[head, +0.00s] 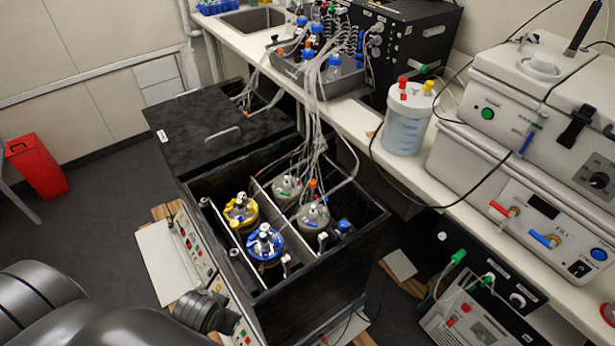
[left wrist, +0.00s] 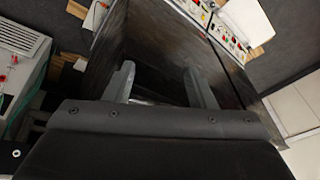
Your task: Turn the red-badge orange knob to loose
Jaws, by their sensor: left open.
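I cannot make out for certain an orange knob with a red badge in either view. A small orange piece (head: 312,184) shows above the grey-topped vessels in the dark shaker box (head: 330,262) in the head view. The yellow-ringed vessel (head: 233,222) and the blue-ringed vessel (head: 257,256) stand in the box's nearer compartments. In the left wrist view, my left gripper (left wrist: 160,88) is open, its two fingers apart with nothing visible between them. Its fingers point towards a dark wooden surface. The left fingertips do not show in the head view. My right gripper is in neither view.
A control panel (head: 196,250) with several coloured buttons runs along the box's left side. Tubes rise from the vessels to the bench at the back. A white bench (head: 349,117) carries a white canister (head: 407,125) and instruments. A red bin (head: 37,166) stands on the open floor at left.

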